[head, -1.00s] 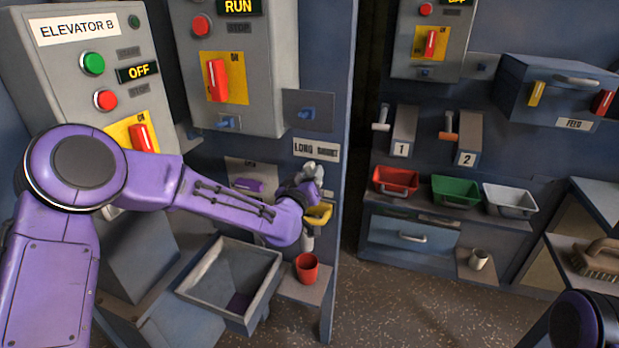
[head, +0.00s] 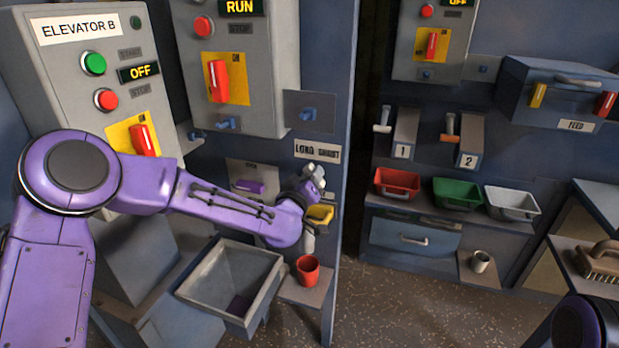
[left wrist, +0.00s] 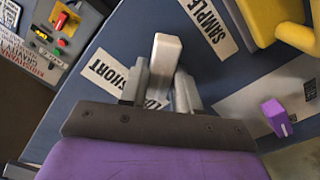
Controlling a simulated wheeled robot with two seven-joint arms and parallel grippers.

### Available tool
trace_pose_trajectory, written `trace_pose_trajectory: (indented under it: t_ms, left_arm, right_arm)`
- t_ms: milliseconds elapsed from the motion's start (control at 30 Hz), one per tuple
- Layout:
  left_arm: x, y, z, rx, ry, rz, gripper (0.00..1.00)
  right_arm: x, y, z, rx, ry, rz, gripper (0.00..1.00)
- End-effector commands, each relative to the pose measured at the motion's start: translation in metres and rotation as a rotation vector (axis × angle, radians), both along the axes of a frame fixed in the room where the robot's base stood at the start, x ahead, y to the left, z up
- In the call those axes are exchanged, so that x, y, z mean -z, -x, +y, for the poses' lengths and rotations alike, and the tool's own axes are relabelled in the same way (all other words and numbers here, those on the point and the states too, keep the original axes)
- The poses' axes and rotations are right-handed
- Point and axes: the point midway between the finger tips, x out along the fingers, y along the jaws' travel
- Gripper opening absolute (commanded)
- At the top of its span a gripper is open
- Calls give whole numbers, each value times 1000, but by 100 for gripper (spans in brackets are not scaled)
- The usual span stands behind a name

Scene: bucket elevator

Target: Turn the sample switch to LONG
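The sample switch shows in the left wrist view as a pale grey lever (left wrist: 166,62) standing out from a blue-grey panel. My left gripper (left wrist: 161,80) has one finger on each side of it, close against it, with the lever's end reaching past the fingertips. A SHORT label (left wrist: 105,76) lies left of the lever; the LONG label is mostly hidden behind the fingers. In the head view my left gripper (head: 315,180) is just below the LONG and SHORT label strip (head: 317,150), and the lever is hard to make out. My right gripper is not in view.
A yellow scoop-like part (head: 320,214) is close below the gripper. A purple handle (head: 250,186) is to its left. A red cup (head: 307,269) stands on a small shelf below, beside an open grey hopper (head: 262,298). The panel's edge is just right of the gripper.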

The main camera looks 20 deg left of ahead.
Motion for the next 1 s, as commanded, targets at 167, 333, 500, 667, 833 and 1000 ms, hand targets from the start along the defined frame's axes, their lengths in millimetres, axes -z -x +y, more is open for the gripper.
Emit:
trace_pose_trajectory:
  t_ms: [167,333,500,667,833,1000]
  left_arm:
    - [2,0,0,1,0,3,51]
    - [1,1,0,1,-1,2,51]
    - [1,25,0,3,0,2,51]
    - [1,64,2,3,-1,0,51]
    - [2,96,3,2,0,2,51]
    - [1,106,3,1,0,3,51]
  right_arm:
    - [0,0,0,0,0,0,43]
    - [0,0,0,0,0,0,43]
    - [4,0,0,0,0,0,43]
    - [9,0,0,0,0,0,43]
    - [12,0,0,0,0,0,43]
    - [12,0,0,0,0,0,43]
